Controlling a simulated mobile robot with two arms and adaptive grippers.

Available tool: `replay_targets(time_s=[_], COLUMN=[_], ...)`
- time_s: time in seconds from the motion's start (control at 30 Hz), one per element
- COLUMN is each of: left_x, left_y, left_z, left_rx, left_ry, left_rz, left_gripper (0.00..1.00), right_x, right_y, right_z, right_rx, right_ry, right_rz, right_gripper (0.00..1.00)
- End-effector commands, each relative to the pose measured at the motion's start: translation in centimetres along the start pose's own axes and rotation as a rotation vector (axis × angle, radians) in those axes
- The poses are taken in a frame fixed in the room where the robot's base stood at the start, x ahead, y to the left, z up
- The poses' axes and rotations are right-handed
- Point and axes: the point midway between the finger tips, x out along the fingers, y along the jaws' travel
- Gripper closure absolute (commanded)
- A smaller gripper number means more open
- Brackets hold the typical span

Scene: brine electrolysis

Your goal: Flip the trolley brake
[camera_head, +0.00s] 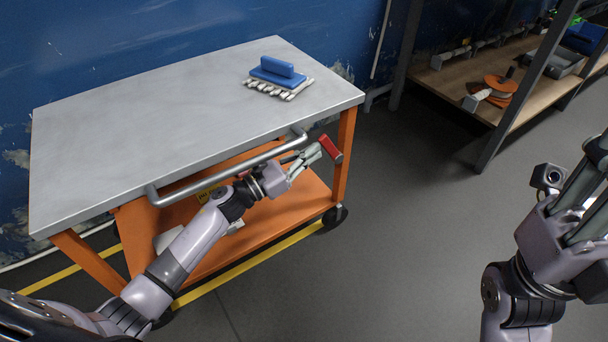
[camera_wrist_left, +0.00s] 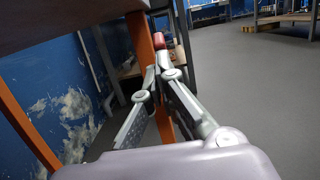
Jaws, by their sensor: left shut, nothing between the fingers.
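The trolley (camera_head: 190,110) has a grey metal top, an orange frame and a tubular handle (camera_head: 225,172) along its near side. A red brake lever (camera_head: 331,149) sticks out by the trolley's near right leg. It also shows in the left wrist view (camera_wrist_left: 159,41), just beyond the fingertips. My left gripper (camera_head: 312,154) is shut and empty, below the handle's right end, with its tips beside the red lever. Whether they touch it I cannot tell. The left fingers also show in the wrist view (camera_wrist_left: 157,74). My right gripper (camera_head: 590,190) is at the right edge, partly cut off, away from the trolley.
A blue-handled brush (camera_head: 277,70) lies on the trolley top. A dark wheel (camera_head: 335,215) stands under the near right corner. A shelf (camera_head: 465,77) at the upper right holds an orange reel (camera_head: 500,83). The floor between is clear; a blue wall is behind.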

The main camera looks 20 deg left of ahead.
Motion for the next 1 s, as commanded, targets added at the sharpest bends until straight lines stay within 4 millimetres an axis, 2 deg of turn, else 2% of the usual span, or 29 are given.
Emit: replay_targets(time_s=[0.5, 0.87, 1.0], left_x=[1.01, 0.98, 0.25], left_y=[-0.06, -0.05, -0.01], left_z=[0.93, 0.88, 0.82], left_rx=[0.0, 0.0, -0.001], left_ry=[-0.002, -0.001, 0.0], left_rz=[-0.001, -0.001, 0.001], left_gripper=[1.0, 1.0, 1.0], right_x=[0.02, -0.19, -0.21], right_y=[-0.01, 0.04, 0.07], right_z=[-0.06, 0.13, 0.19], right_rx=[0.001, 0.001, 0.0], right_ry=[0.001, -0.009, -0.01], right_rz=[0.0, 0.003, 0.004], right_gripper=[0.65, 0.65, 0.65])
